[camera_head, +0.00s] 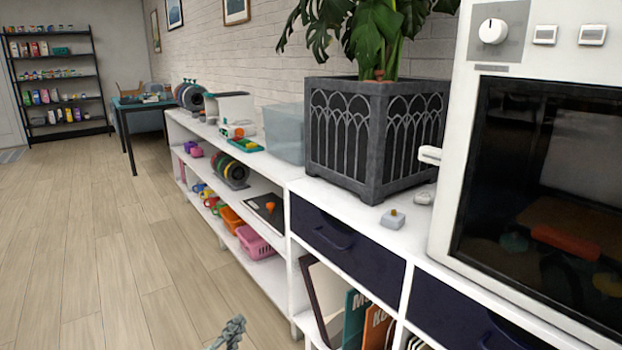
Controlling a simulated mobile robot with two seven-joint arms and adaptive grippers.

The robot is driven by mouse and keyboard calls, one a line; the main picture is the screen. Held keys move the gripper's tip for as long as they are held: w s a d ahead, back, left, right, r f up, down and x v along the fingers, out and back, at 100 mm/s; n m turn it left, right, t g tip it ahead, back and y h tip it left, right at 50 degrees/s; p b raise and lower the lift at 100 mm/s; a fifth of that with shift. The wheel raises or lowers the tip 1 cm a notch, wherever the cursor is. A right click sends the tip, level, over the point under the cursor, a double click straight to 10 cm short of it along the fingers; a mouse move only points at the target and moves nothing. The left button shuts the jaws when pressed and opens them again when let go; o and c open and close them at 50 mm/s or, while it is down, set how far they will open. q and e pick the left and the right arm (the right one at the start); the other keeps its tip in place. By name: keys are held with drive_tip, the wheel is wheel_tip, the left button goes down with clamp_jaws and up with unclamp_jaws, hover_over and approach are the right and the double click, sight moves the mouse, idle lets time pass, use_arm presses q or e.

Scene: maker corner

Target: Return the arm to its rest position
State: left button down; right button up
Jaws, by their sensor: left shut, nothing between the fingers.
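My left gripper (230,332) shows only as a small grey-teal tip at the bottom edge, left of the low white shelf unit. It is shut and holds nothing. It is over the wooden floor in the picture, apart from the shelf and the drawers. The rest of my left arm is below the picture. My right gripper is out of view.
A white shelf unit (290,180) with dark blue drawers (345,243) runs along the right. A planter (373,135), a clear bin (284,133) and a white machine (455,150) stand on it. The wooden floor (90,250) at left is clear.

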use_arm(q)
drive_tip(key=s+a+f+n+g+y, duration=0.4)
drive_tip(key=s+a+f+n, duration=0.1)
drive_tip(key=s+a+f, duration=0.3)
drive_tip(key=s+a+f+n+g, duration=0.1)
drive_tip(key=s+f+n+g, duration=0.1)
drive_tip(key=s, duration=0.5)
drive_tip(key=s+a+f+n+g, duration=0.1)
drive_tip(key=s+f+g, duration=0.3)
drive_tip(key=s+f, duration=0.3)
drive_tip(key=s+a+f+n+g, duration=0.1)
drive_tip(key=s+f+n+g, duration=0.1)
drive_tip(key=s, duration=0.6)
wheel_tip(320, 180, down, 3)
drive_tip(key=shift+s+r+n+g, duration=0.2)
drive_tip(key=shift+s+n+g, duration=0.15)
drive_tip(key=shift+g, duration=0.35)
